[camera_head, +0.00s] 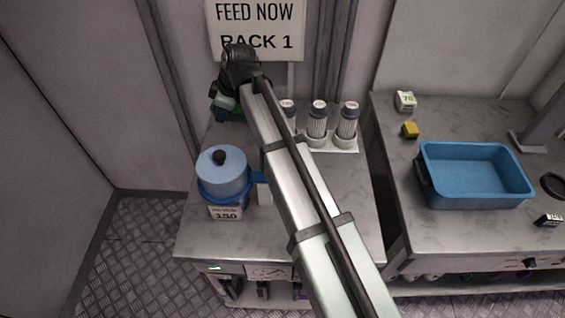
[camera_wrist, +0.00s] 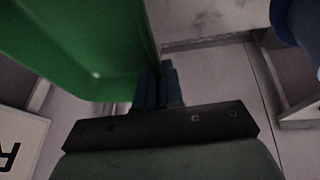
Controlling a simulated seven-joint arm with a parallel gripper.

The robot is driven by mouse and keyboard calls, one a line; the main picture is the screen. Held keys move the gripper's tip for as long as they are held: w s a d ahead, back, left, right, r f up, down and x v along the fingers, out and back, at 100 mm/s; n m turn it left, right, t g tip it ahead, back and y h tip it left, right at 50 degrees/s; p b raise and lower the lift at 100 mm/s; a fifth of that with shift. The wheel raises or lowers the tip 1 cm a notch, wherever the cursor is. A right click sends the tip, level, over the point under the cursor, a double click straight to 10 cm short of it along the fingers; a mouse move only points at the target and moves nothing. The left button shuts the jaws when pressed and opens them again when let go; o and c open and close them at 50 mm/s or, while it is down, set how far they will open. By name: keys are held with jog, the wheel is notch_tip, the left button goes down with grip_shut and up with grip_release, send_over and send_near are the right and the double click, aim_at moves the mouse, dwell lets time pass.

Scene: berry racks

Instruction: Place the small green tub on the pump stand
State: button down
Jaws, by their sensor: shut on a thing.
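The small green tub (camera_wrist: 85,45) fills the upper left of the wrist view. My gripper (camera_wrist: 160,82) is shut on the edge of its wall, with the dark blue fingers at the tub's right side. In the head view my gripper (camera_head: 222,102) is at the back left of the left bench, below the rack sign. Only a little of the green tub (camera_head: 234,118) shows there, the rest hidden by my wrist. I cannot tell whether the tub touches the bench. I cannot tell for sure which thing is the pump stand.
A blue round container (camera_head: 222,178) with a black knob stands at the left bench's front left, above a label reading 150. White ribbed cylinders (camera_head: 347,122) stand in a holder at the back. A blue tray (camera_head: 475,195) is on the right bench, beside a grey post (camera_head: 545,118).

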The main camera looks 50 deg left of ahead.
jog(key=shift+n, duration=0.6)
jog(key=shift+s+d+f, duration=0.15)
jog(key=shift+s+f, duration=0.1)
jog(key=shift+f, duration=1.8)
jog(key=shift+s+d+f, duration=0.15)
jog(key=shift+s+f, duration=0.1)
jog(key=shift+f, duration=1.85)
jog(key=shift+s+d+f, duration=0.15)
jog(key=shift+s+f, duration=0.1)
jog(key=shift+f, duration=1.8)
jog(key=shift+f, duration=0.1)
jog(key=c, duration=1.7)
grip_release()
jog(key=o, duration=0.4)
jog(key=v, duration=1.2)
jog(key=shift+w, duration=0.25)
